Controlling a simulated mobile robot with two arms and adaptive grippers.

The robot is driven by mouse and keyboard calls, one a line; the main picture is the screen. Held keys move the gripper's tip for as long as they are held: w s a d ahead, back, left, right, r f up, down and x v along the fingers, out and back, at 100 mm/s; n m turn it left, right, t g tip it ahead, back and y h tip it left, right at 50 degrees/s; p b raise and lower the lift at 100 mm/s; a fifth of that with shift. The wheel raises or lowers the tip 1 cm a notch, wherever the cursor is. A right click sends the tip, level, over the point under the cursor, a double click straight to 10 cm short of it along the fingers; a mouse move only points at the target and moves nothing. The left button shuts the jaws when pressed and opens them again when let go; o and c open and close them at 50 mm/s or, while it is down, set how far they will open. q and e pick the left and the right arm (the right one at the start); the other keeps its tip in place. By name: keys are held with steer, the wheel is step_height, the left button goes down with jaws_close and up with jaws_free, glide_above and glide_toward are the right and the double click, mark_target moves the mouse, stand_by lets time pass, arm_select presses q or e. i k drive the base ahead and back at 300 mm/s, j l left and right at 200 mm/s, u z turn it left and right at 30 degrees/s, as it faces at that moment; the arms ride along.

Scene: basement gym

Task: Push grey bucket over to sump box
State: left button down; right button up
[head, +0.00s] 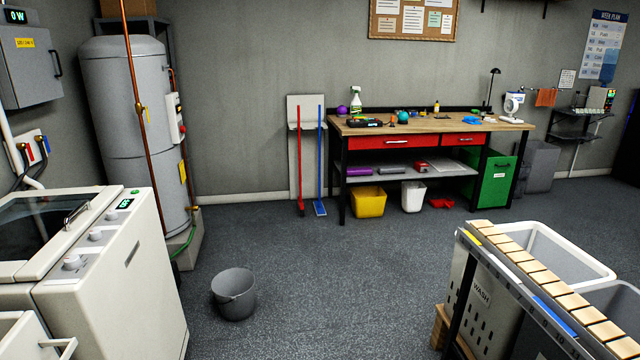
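The grey bucket (234,296) stands upright and open on the dark speckled floor, left of the middle in the head view. It is a little to the right of the white machine at the left edge, with bare floor between them. I cannot tell which thing is the sump box; a grey box (541,166) stands on the floor at the back right, beside the green cabinet, but no label shows on it. Neither of my grippers is in view.
A white machine (130,265) stands at the left, a water tank (115,120) behind it. A workbench (430,125) stands at the back, with a yellow bin (368,203) and a white bin (412,198) below. A slatted rack (540,275) with laundry baskets fills the front right. The middle floor is clear.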

mark_target(233, 289)
steer(key=i+u, duration=0.1)
steer(key=i, duration=0.65)
steer(key=i+l, duration=0.15)
steer(key=i, duration=0.55)
steer(key=i+l+u, duration=0.15)
steer(key=i, duration=0.6)
